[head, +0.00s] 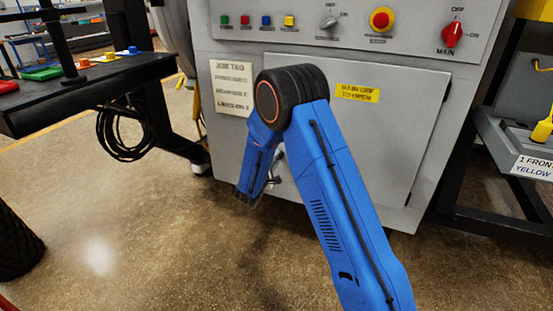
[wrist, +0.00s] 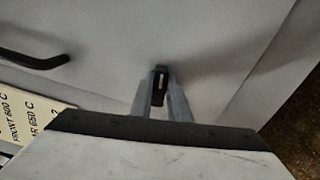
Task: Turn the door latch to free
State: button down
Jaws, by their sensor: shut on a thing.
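The door latch (wrist: 160,88) is a small dark piece with a light mark, standing out from the grey door (wrist: 215,50) in the wrist view. My gripper (wrist: 159,76) has one finger on each side of it and is shut on it. The latch looks lengthwise between the fingers, along the picture's up-down direction. In the head view the grey door (head: 400,135) is closed in the cabinet front. There my blue arm hides the latch and most of the gripper.
A black bar handle (wrist: 35,60) lies left of the latch. A job tag (head: 232,88) and yellow label (head: 358,93) are on the front. Above are buttons, a red stop button (head: 381,19) and a red MAIN switch (head: 452,35).

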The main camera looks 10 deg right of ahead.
dwell(0.4)
jog(key=c, duration=1.7)
grip_release()
jog(key=v, duration=1.7)
jog(key=shift+s, duration=0.15)
jog(key=shift+a, duration=0.1)
